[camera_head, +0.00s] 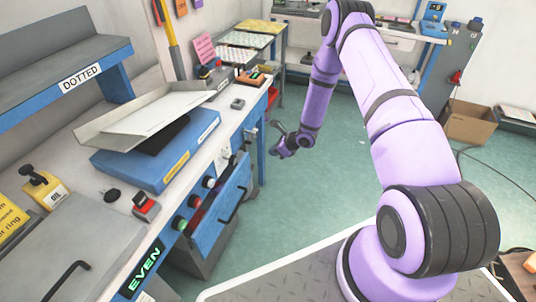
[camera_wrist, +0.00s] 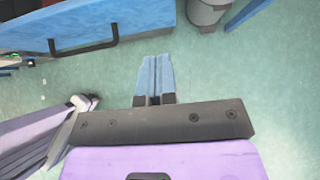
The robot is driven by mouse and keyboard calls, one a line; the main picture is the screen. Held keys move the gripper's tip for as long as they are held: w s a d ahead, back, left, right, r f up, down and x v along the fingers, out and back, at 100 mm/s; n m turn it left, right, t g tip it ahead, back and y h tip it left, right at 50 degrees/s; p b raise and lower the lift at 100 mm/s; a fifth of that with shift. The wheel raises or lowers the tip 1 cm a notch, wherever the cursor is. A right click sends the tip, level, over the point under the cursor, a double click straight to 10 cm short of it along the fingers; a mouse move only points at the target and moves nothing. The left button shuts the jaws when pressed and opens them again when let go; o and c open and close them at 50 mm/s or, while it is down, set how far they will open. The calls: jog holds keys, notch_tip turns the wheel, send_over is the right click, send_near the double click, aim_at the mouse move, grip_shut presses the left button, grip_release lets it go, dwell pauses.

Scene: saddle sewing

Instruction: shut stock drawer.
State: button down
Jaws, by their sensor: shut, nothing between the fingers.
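The stock drawer (camera_head: 215,218) has a blue front with a black bar handle (camera_head: 232,206) and is under the workbench at the left. Its front stands out from the bench, so it looks partly open; its inside is mostly hidden. In the wrist view the blue drawer front (camera_wrist: 150,18) and handle (camera_wrist: 85,46) are at the upper left. My gripper (camera_head: 276,126) is beyond the drawer, to its right in the head view, over the floor. In the wrist view my gripper's blue fingers (camera_wrist: 154,58) are together, empty, and apart from the handle.
The workbench carries a blue case (camera_head: 160,155), a grey tray (camera_head: 150,118) and a red button box (camera_head: 146,206). A cardboard box (camera_head: 470,122) stands on the floor at the right. A grey bin (camera_wrist: 207,14) is near the top of the wrist view. Green floor is clear around my gripper.

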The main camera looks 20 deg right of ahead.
jog(key=t+y, duration=0.6)
send_near(240, 167)
jog(key=x, duration=0.7)
jog(key=shift+a+f, duration=0.3)
jog(key=shift+w, duration=0.15)
jog(key=x, duration=0.4)
jog(key=shift+w+a, duration=0.2)
jog(key=shift+a, duration=0.1)
jog(key=shift+w+a+r, duration=0.15)
jog(key=shift+r, duration=0.05)
jog(key=shift+w, duration=0.1)
